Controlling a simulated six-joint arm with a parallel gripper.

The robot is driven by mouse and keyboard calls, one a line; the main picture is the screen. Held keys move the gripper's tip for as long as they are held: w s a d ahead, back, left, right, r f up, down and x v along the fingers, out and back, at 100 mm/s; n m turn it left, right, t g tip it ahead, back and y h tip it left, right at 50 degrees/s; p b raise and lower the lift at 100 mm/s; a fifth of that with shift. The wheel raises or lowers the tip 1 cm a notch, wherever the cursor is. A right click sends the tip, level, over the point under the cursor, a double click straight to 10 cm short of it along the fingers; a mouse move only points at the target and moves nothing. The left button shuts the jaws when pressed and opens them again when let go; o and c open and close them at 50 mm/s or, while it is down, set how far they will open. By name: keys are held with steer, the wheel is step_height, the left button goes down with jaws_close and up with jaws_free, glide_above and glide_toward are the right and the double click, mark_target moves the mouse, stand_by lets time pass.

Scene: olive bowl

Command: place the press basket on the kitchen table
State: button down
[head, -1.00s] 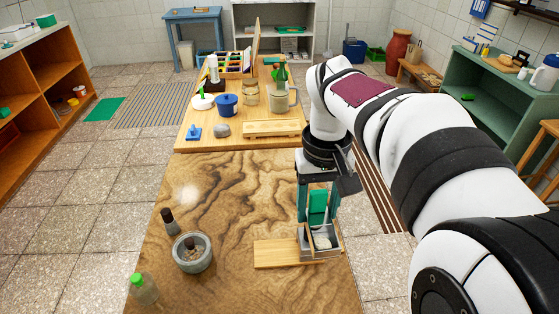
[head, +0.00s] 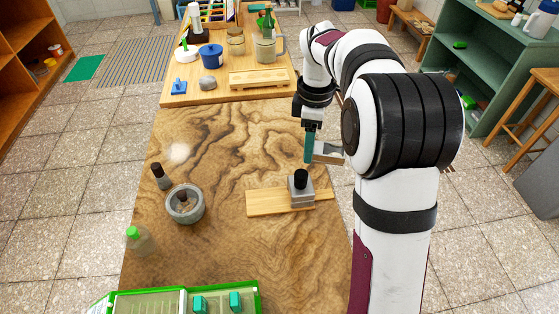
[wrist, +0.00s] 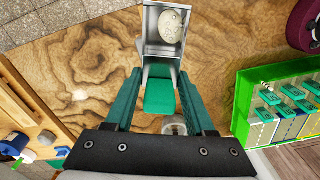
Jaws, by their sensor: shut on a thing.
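The press basket (wrist: 164,30) is a grey open-topped metal box with a green handle (wrist: 160,93). A pale round lump lies in it. In the wrist view my gripper (wrist: 158,90) has its teal fingers shut on the handle. In the head view my gripper (head: 309,148) and the grey basket (head: 328,153) are by the right edge of the kitchen table (head: 225,145). I cannot tell whether the basket touches the table. A grey press block with a black knob (head: 300,190) stands on a wooden board (head: 265,202), nearer than the basket.
A stone mortar (head: 185,204), a dark-topped bottle (head: 160,176) and a green-capped bottle (head: 139,240) stand on the left. A green-rimmed tray (head: 150,303) is at the near edge. The table's middle is clear. Jars and a blue pot (head: 211,57) stand beyond.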

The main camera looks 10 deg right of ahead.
steer(key=w+d+f+n, duration=0.4)
steer(key=w+f+n, duration=0.2)
steer(key=f+n, duration=0.5)
steer(key=n, duration=0.2)
glide_above(274, 175)
steer(key=f, duration=0.5)
steer(key=shift+d+f, duration=0.1)
steer(key=shift+d, duration=0.1)
steer(key=shift+a+f, duration=0.15)
steer(key=shift+f, duration=1.95)
steer(key=shift+f, duration=0.1)
steer(key=shift+c, duration=1.2)
jaws_free()
